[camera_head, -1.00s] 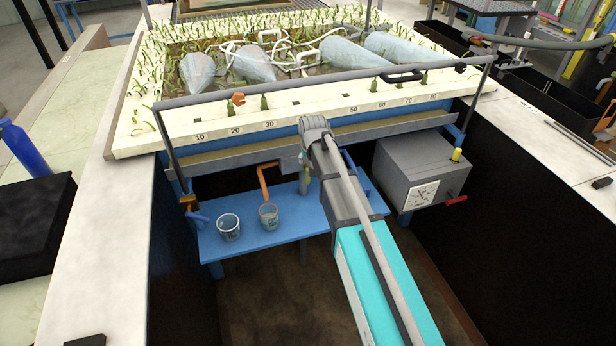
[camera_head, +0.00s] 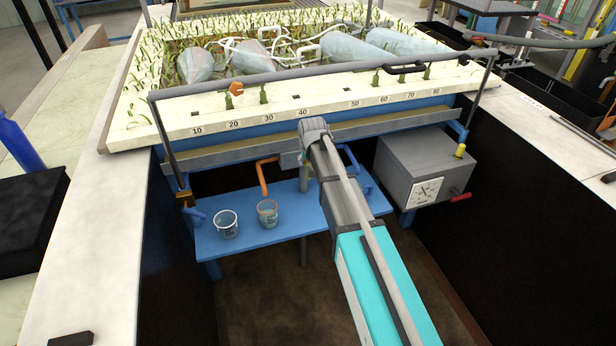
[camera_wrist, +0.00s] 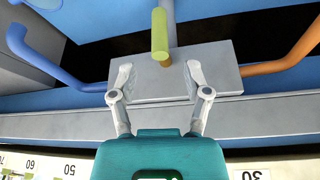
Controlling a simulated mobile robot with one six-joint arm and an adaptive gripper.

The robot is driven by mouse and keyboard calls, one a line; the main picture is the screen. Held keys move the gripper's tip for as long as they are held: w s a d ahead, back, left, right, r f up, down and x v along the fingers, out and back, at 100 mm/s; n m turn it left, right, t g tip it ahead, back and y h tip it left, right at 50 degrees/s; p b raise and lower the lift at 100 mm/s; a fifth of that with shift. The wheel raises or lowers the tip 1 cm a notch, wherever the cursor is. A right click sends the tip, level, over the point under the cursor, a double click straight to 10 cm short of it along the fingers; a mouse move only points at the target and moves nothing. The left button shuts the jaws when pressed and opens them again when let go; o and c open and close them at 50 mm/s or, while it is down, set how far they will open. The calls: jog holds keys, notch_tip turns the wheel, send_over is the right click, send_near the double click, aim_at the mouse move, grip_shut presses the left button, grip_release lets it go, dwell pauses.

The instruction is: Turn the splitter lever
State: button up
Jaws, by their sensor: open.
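The splitter is a grey block (camera_wrist: 215,72) below the flume's front edge, with a blue pipe (camera_wrist: 50,62) on one side and an orange pipe (camera_wrist: 285,62) on the other. Its lever, with a yellow-green grip (camera_wrist: 160,34), shows in the wrist view at the top middle. My gripper (camera_wrist: 160,76) is open and empty. Its two fingers stand on either side of the lever's line, with the lever's grip between and beyond the fingertips. I cannot tell whether any finger touches the block. In the head view my arm hides most of the lever.
A blue shelf (camera_head: 240,240) below carries two small beakers, one clear (camera_head: 227,225) and one brownish (camera_head: 267,214). A grey box with a dial (camera_head: 428,165) and a red handle stands right of my arm. The flume edge (camera_head: 330,108) with number marks lies above.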

aim_at(307, 170)
jog(key=shift+b+x, duration=3.7)
jog(key=shift+x, duration=0.65)
grip_shut()
